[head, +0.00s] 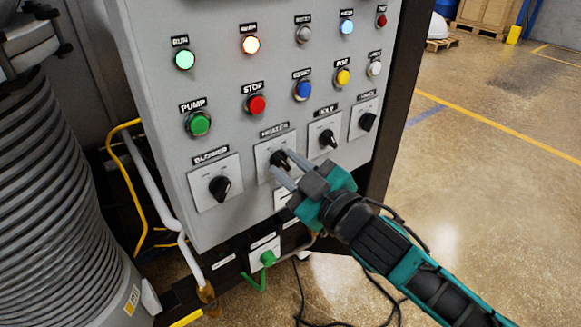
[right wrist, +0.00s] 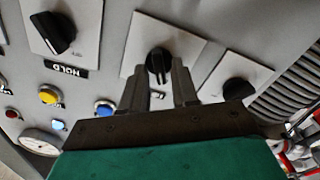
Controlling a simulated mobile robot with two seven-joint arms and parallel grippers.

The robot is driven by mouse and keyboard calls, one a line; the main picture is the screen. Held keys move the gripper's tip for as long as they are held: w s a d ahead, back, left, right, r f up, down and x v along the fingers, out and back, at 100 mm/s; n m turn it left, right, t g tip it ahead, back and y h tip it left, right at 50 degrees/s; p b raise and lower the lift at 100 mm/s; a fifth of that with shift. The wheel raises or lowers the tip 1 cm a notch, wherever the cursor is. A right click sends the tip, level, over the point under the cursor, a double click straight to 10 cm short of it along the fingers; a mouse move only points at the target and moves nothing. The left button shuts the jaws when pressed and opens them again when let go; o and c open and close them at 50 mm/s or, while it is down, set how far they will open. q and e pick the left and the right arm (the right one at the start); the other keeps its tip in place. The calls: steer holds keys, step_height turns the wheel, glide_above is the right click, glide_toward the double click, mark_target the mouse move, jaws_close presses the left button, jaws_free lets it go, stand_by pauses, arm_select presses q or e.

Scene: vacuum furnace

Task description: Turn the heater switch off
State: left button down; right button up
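The heater switch (head: 279,158) is a black rotary knob on a white plate under the HEATER label, in the lower row of the grey control panel. In the right wrist view the knob (right wrist: 158,61) shows beyond my fingertips. My right gripper (head: 281,161) is open, with its two grey fingers pointing at the panel, one on each side of the knob. In the right wrist view my right gripper (right wrist: 158,68) shows a gap between each finger and the knob. Whether a fingertip touches the plate I cannot tell. My left gripper is not in view.
The blower knob (head: 220,187) is left of the heater switch, and the hold knob (head: 327,138) is right of it. Push buttons, including the red stop button (head: 256,104), sit above. A ribbed grey column (head: 60,190) stands at the left. The floor at right is open.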

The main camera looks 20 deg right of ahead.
steer(key=shift+o, duration=0.5)
steer(key=shift+s, duration=0.25)
steer(key=v, duration=1.2)
steer(key=shift+s, duration=0.15)
steer(key=shift+d, duration=0.15)
